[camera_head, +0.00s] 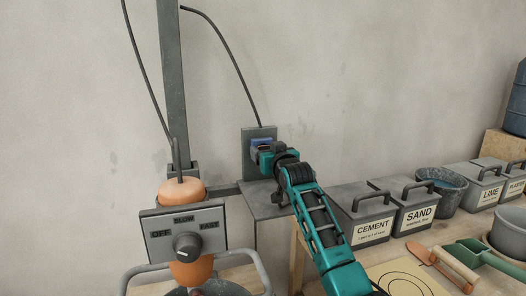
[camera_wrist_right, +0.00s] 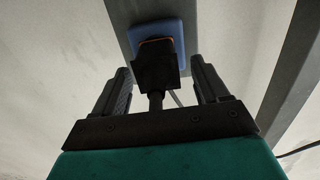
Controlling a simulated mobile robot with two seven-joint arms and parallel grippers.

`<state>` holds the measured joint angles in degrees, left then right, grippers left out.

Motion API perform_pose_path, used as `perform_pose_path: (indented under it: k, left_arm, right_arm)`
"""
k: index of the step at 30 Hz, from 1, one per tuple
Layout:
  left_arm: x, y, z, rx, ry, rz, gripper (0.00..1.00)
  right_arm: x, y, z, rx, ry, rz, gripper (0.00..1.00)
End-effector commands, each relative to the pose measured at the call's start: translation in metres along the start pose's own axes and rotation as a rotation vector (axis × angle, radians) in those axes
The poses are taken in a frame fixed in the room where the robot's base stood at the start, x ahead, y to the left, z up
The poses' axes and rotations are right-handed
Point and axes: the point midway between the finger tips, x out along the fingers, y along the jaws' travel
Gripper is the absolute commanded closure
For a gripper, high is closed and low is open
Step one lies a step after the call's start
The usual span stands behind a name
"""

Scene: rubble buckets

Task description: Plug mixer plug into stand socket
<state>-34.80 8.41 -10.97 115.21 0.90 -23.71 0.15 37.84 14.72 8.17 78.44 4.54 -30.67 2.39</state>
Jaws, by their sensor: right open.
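The stand socket is blue on a grey plate (camera_head: 248,168); its blue face (camera_head: 262,142) shows just past my right gripper (camera_head: 260,154). In the right wrist view, the dark plug (camera_wrist_right: 155,73) sits against the blue socket (camera_wrist_right: 173,32), with an orange edge where they meet. How deep it sits cannot be told. Its stem runs back toward the palm. The fingers of my right gripper (camera_wrist_right: 163,80) stand open on both sides of the plug, with gaps visible. The mixer (camera_head: 182,191) has a control box (camera_head: 184,236) marked OFF, SLOW, FAST. My left gripper is out of view.
A small grey shelf (camera_head: 262,208) lies below the socket. A grey post (camera_head: 172,80) and dark cables (camera_head: 228,50) rise at left. Cement (camera_head: 366,222) and sand (camera_head: 415,213) boxes, a bucket (camera_head: 442,190) and trowels (camera_head: 447,262) crowd the bench at right.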

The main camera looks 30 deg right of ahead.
Motion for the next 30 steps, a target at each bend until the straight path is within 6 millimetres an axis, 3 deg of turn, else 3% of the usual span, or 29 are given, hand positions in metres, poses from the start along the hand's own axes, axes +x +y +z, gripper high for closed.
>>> perform_pose_path:
  k: [8, 21, 30]
  left_arm:
    - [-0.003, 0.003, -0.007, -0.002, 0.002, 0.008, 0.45]
    - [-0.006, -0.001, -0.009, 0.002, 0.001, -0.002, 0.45]
    - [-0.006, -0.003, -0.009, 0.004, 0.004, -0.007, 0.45]
  right_arm:
    - [-0.019, 0.0, 0.0, -0.001, 0.0, 0.0, 0.26]
    - [-0.092, 0.0, 0.0, -0.001, 0.0, 0.0, 0.26]
    - [-0.125, 0.0, -0.001, 0.0, 0.002, 0.0, 0.26]
